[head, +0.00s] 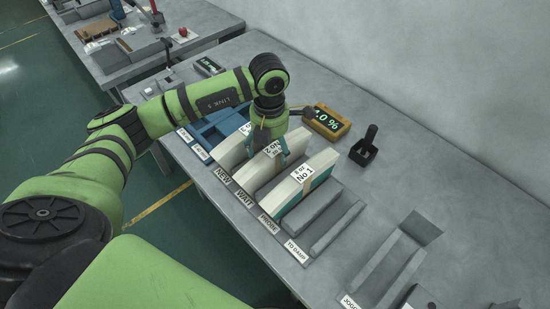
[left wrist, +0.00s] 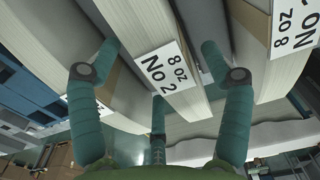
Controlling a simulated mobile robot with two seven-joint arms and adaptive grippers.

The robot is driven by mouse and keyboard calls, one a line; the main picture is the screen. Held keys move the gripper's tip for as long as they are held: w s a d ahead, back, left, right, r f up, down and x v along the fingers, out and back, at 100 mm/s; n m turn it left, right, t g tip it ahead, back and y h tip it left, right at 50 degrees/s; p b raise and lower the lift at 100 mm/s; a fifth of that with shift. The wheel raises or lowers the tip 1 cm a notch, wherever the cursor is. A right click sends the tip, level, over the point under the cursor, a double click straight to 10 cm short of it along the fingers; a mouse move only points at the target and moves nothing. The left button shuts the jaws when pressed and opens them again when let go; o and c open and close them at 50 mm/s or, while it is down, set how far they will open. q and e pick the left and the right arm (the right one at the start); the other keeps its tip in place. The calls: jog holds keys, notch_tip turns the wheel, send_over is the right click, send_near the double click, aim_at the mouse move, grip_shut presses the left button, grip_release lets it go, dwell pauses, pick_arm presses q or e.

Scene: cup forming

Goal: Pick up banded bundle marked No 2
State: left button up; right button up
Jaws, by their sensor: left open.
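The bundle marked No 2 (head: 252,178) is a white block with a brown band and a white label. It stands on edge in the rack, between the No 1 bundle (head: 305,182) and another white bundle (head: 232,152). My left gripper (head: 273,150) is over its top from above. In the left wrist view, the open teal fingers (left wrist: 160,62) lie on either side of the No 2 bundle (left wrist: 128,22), whose label reads "8 oz No 2". A third finger shows below the label. I cannot tell whether any finger touches it. My right gripper is out of view.
Slot plates along the rack read NEW, WAIT (head: 243,197), PROBE (head: 268,222) and TO DASH (head: 295,248). A lit meter (head: 327,122) and a black holder (head: 364,152) stand behind. Blue bins (head: 205,135) lie left of the bundles. Bare table (head: 450,180) lies to the right.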

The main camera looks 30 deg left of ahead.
pick_arm(q)
jog(key=shift+w+d+f, duration=0.1)
jog(key=shift+f, duration=0.5)
jog(key=shift+w+d+f, duration=0.1)
jog(key=shift+f, duration=0.8)
jog(key=shift+c, duration=1.3)
jog(key=c, duration=1.3)
grip_shut()
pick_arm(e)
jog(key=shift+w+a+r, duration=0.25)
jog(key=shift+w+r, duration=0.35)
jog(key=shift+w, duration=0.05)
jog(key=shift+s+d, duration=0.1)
